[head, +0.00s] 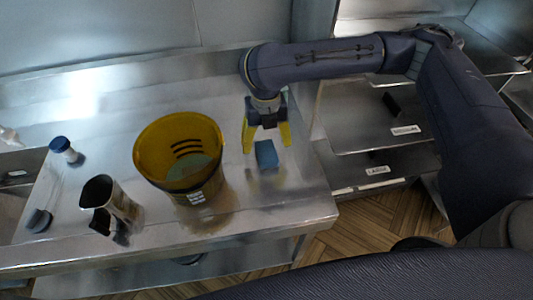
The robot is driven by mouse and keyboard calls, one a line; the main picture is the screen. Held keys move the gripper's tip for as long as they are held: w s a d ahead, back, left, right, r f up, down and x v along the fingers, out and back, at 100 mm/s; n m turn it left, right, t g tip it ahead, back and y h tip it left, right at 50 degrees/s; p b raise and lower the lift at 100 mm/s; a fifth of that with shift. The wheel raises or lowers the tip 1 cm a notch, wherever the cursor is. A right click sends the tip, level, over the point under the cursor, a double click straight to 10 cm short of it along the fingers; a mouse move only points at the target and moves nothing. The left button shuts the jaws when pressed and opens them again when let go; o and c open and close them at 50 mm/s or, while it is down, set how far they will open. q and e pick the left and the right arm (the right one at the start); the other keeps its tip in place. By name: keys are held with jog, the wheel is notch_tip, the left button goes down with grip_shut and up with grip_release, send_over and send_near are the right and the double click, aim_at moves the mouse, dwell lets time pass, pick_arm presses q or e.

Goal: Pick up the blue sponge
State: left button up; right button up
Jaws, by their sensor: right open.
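The blue sponge (266,155) is a small block on the metal counter (250,215), near its right end. My right gripper (267,146) has yellow fingers and points down over the sponge. Its fingers are spread, one to each side of the sponge's upper part. I cannot tell whether they touch it or how high they are above the counter. My left gripper is not in view.
A yellow see-through bucket (180,150) stands left of the sponge. A metal pitcher (112,203), a blue-capped bottle (64,148) and a dark round object (39,220) are farther left. Labelled metal shelves (375,130) stand right of the counter.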

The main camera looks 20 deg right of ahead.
aim_at(267, 151)
jog(key=shift+w+d+f, duration=0.1)
jog(key=shift+f, duration=1.3)
jog(key=shift+w+d+f, duration=0.1)
jog(key=shift+f, duration=1.3)
jog(key=shift+c, duration=0.2)
jog(key=c, duration=1)
